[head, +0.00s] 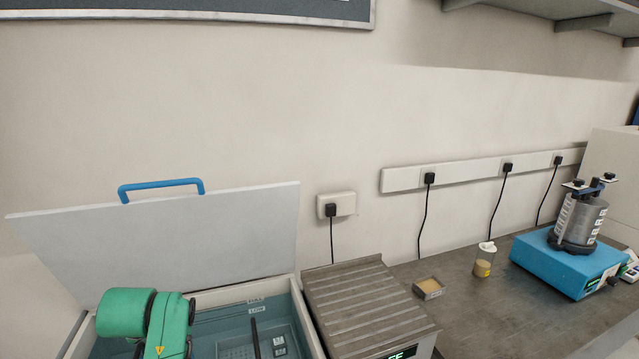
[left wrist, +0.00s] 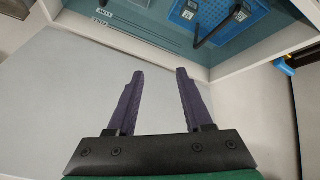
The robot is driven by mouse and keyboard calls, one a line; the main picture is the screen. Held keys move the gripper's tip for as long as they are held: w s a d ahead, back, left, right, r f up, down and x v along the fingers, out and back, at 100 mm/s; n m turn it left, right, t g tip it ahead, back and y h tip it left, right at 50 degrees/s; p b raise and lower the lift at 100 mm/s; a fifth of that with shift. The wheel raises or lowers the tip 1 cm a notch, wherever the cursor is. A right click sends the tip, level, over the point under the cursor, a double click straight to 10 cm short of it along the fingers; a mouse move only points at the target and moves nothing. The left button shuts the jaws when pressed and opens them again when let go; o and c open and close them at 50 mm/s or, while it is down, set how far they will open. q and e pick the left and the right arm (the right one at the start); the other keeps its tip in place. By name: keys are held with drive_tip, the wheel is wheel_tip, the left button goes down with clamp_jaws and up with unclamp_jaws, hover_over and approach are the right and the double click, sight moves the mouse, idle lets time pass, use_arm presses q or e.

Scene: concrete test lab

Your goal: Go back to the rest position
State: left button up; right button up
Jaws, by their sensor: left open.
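My left gripper (left wrist: 155,90) is open and empty, with its two dark purple fingers apart in the left wrist view. Pale lid surface shows between and around the fingers. In the head view, my green left arm is over the left part of an open water bath (head: 308,335), and its fingers cannot be made out. The bath's white lid (head: 230,235) stands raised, with a blue handle (head: 160,185) on its top edge. My right gripper is in neither view.
Inside the bath is a blue rack (left wrist: 225,18) with a black upright handle (left wrist: 215,28). Right of the bath are a ridged grey device (head: 365,305), a small tray (head: 428,288), a lidded jar (head: 484,262) and a blue shaker (head: 565,265). The bench front is clear.

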use_arm(q)
drive_tip(key=s+d+f+m+g+h, duration=0.1)
drive_tip(key=s+d+f+m, duration=0.35)
drive_tip(key=s, duration=0.35)
drive_tip(key=s+d+f+m+g+h, duration=0.1)
drive_tip(key=s+d+f+m, duration=0.3)
drive_tip(key=s, duration=0.3)
drive_tip(key=s+d+f+m+g+h, duration=0.1)
drive_tip(key=s+d+f+m, duration=0.1)
drive_tip(key=s+f+m, duration=0.35)
drive_tip(key=s+f+n+g+b, duration=0.1)
drive_tip(key=s+f, duration=0.1)
drive_tip(key=f, duration=1.1)
drive_tip(key=s+f+n+g+b, duration=0.1)
drive_tip(key=s+f, duration=0.1)
drive_tip(key=f, duration=1)
drive_tip(key=s+a+f+g+b, duration=0.1)
drive_tip(key=s+a+f+b, duration=0.1)
drive_tip(key=s+f, duration=1.5)
drive_tip(key=shift+a+f, duration=0.3)
drive_tip(key=shift+a, duration=0.15)
drive_tip(key=shift+s, duration=0.1)
